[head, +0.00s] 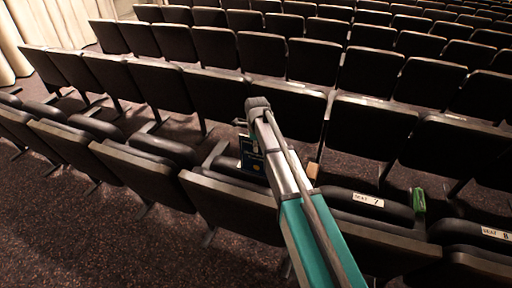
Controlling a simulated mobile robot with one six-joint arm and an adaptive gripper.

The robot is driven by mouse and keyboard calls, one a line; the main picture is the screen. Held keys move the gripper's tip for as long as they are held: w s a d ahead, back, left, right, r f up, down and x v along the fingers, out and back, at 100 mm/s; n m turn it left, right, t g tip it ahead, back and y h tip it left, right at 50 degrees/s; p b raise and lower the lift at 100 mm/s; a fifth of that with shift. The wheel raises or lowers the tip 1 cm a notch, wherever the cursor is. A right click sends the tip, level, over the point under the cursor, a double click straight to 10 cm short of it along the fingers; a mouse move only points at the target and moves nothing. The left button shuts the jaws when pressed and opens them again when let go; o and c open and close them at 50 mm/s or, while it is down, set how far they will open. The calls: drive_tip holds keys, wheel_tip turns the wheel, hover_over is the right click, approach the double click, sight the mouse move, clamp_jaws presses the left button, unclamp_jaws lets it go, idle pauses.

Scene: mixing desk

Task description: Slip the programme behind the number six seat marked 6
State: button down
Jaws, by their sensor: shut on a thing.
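The programme (251,158) is a dark blue booklet with a small yellow mark. It is upright over the near row, just left of my forearm, which covers part of it. My gripper (250,137) is at the programme's upper part, shut on it and largely hidden by my arm. The seat left of seat 7 (232,205) is partly behind my arm, and no number shows on it. The label SEAT 7 (368,199) is on the seat to its right. I cannot tell whether the programme touches any seat.
A green object (418,201) stands between seat 7 and the seat labelled SEAT 8 (496,234). A small tan block (313,171) is right of my arm. Rows of dark seats (215,98) fill the background. Carpet (60,220) is clear at lower left; a curtain (55,22) hangs behind.

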sight(256, 170)
drive_tip(key=shift+f+b, duration=6.3)
drive_tip(key=shift+f, duration=0.45)
drive_tip(key=shift+f+b, duration=2.2)
drive_tip(key=shift+b, duration=0.1)
drive_tip(key=c, duration=0.7)
unclamp_jaws()
drive_tip(key=shift+r, duration=0.1)
wheel_tip(256, 170, up, 18)
drive_tip(key=p, duration=1.8)
drive_tip(key=shift+s, duration=0.1)
